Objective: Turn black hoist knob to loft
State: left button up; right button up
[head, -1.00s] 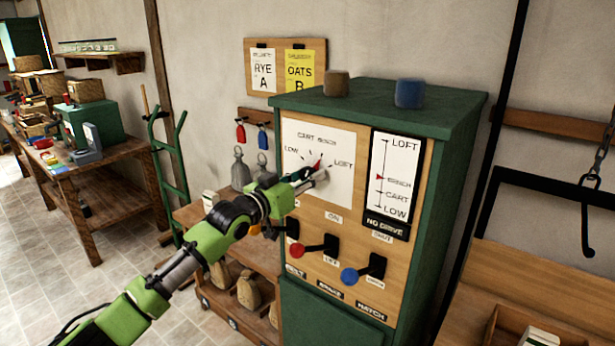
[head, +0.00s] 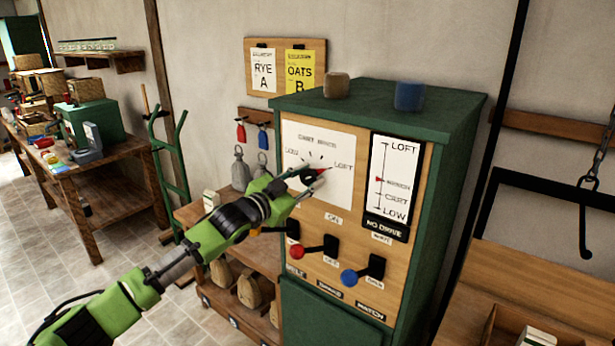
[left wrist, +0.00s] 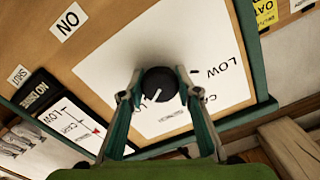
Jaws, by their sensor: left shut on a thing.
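The black hoist knob (left wrist: 160,84) sits on a white dial plate (head: 335,198) on the front of the green cabinet. My left gripper (left wrist: 160,74) has one finger on each side of the knob and is shut on it. In the head view, my left gripper (head: 308,181) covers much of the knob. A red pointer tip (head: 321,172) shows beside the fingers, directed right toward the LOFT label (head: 343,167). A white line shows on the knob's face in the left wrist view. My right gripper is not in view.
A gauge (head: 395,178) right of the dial has its red marker between LOFT and CART, above a NO DRIVE sign (head: 385,228). A wooden shelf unit (head: 190,215) stands left of the cabinet.

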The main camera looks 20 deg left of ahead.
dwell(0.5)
pick_arm(q)
jog(key=o, duration=1.1)
jog(key=shift+s, duration=0.15)
jog(key=v, duration=1.1)
jog(key=shift+s+a, duration=0.15)
jog(key=shift+s, duration=0.15)
